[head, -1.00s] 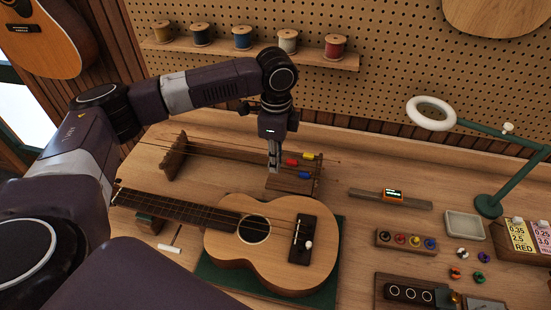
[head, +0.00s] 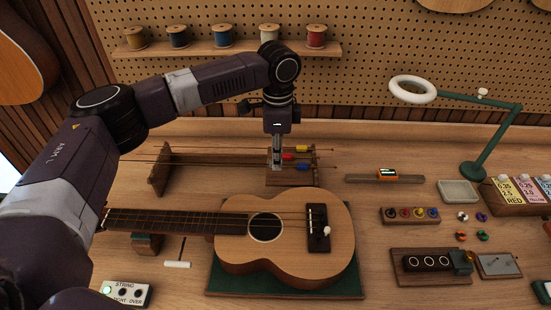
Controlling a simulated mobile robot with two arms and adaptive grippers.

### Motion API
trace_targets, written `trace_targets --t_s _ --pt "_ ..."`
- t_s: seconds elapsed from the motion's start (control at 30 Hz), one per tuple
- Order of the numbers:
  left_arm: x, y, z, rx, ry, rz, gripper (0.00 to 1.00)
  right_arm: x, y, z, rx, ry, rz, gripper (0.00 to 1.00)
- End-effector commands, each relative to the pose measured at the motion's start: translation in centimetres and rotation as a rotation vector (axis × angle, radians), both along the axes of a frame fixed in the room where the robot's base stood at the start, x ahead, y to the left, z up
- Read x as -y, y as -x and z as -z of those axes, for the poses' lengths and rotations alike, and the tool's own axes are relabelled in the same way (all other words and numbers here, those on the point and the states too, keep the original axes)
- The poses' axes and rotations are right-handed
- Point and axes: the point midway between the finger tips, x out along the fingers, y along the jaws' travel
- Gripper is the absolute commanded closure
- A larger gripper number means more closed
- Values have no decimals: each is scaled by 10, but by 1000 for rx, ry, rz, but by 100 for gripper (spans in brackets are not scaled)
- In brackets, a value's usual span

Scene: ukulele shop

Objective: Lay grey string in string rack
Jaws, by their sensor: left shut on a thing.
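The string rack stands at the back of the bench behind the ukulele, with a left wooden support (head: 160,170) and a right wooden block (head: 292,180). Thin strings span it, with yellow (head: 302,149), red (head: 288,156) and blue (head: 302,167) tags at the right end. My left gripper (head: 277,164) points down at the right block, just left of the tags. It is shut on what seems to be the grey string; the fingers hide the held part, and its thin line is hard to pick out. My right gripper is not in view.
A ukulele (head: 285,230) lies on a green mat (head: 240,285) in front of the rack. A tuner bar (head: 385,177), a peg holder (head: 410,216) and a green lamp (head: 472,170) stand to the right. Thread spools line the shelf (head: 200,50) behind.

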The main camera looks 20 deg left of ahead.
Motion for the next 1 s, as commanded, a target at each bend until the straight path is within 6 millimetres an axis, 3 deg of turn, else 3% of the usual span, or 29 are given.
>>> trace_targets --t_s 0.17,0.4,0.7,1.0 --pt "0 0 17 1 1 -1 100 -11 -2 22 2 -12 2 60" --pt "-1 0 34 1 0 0 100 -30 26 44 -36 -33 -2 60" --pt "0 0 49 -1 1 0 100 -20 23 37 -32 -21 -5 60" --pt "0 0 51 0 1 0 100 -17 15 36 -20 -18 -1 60"
